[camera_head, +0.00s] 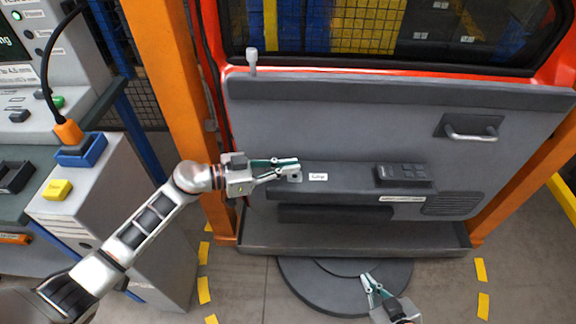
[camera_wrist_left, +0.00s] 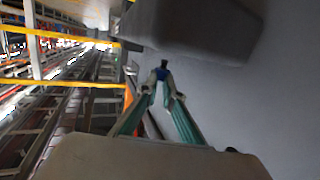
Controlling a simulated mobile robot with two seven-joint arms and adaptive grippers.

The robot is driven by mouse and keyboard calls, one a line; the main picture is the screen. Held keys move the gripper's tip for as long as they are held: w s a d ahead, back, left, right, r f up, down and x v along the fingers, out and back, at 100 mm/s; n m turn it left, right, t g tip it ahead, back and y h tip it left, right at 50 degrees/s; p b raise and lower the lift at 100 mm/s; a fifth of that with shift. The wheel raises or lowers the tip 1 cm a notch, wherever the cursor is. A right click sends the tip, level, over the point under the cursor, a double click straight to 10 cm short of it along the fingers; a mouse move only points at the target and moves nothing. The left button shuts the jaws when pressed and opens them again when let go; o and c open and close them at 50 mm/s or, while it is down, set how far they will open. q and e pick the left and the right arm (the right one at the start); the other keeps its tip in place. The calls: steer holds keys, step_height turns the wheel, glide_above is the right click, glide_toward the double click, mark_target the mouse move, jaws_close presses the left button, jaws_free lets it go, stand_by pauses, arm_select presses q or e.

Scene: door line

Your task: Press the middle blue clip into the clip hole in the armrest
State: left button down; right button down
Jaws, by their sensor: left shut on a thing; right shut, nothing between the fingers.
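The grey armrest (camera_head: 345,182) runs across the door panel, with a small white label (camera_head: 318,177) at its left end. My left gripper (camera_head: 297,166) is at this left end, over the armrest's top beside the label. In the left wrist view its fingers (camera_wrist_left: 163,80) are closed on a small dark blue clip (camera_wrist_left: 162,72), just below a large grey shape that looks like the armrest (camera_wrist_left: 200,28). I cannot tell if the clip touches the armrest. The clip hole is not clearly visible near the fingers. My right gripper (camera_head: 371,282) is shut and empty, low in front of the door.
The door panel (camera_head: 340,125) has a switch block (camera_head: 403,175) on the armrest and a handle (camera_head: 470,133) at right. Orange posts flank the door.

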mark_target(289, 178)
stand_by(0.4)
arm_select(q)
steer(key=shift+p, duration=0.45)
steer(key=shift+p, duration=1.25)
stand_by(1.6)
steer(key=shift+f+b, duration=0.4)
steer(key=shift+f, duration=1.15)
stand_by(1.3)
steer(key=c, duration=2.1)
jaws_free()
steer(key=shift+r, duration=0.1)
steer(key=v, duration=1.2)
